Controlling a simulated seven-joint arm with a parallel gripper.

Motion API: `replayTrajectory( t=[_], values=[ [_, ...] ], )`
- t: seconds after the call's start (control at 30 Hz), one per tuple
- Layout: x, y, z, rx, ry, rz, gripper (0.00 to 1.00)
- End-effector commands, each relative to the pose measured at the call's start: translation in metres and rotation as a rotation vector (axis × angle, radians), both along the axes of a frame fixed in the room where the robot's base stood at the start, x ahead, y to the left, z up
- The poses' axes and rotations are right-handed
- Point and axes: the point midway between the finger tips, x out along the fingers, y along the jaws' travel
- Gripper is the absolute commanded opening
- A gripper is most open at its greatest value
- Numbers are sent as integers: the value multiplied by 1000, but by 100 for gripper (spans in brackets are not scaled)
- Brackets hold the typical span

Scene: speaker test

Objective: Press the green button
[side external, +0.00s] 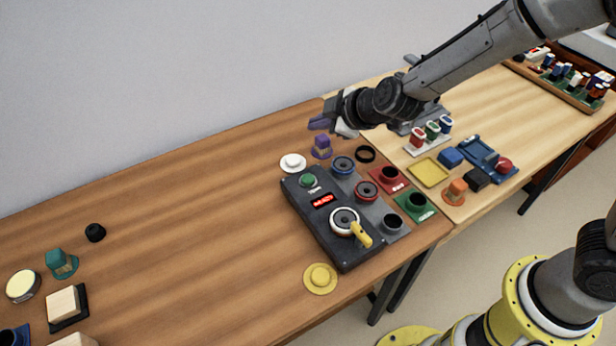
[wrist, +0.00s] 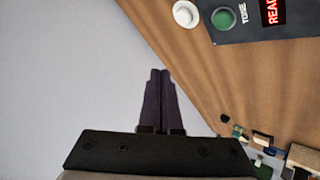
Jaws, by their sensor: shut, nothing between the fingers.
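The green button (side external: 308,181) is a round cap at the back left corner of a dark control panel (side external: 349,253). In the wrist view the green button (wrist: 224,18) is near the top edge, right of centre. My gripper (side external: 314,124) is above the table's back edge, behind the panel and clear of the button. Its dark purple fingers show together and empty in the wrist view (wrist: 160,72), with the button up and to the right of the tips.
A white round knob (side external: 292,162) stands just behind the button, and a purple block (side external: 321,148) stands below my gripper. The panel also bears a red display (side external: 322,200) and a dial with a yellow handle (side external: 361,234). Bare wood (side external: 200,210) lies left of the panel.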

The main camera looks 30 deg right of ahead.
Motion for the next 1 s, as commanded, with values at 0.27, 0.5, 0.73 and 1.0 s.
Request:
replayTrajectory(
  t=[0.27,0.5,0.73,1.0],
  values=[
    [-10,18,-26,-21,47,40,0],
    [-10,18,-26,-21,46,40,0],
    [-10,17,-33,-23,49,40,0],
    [-11,17,-65,-23,50,40,0]
  ],
)
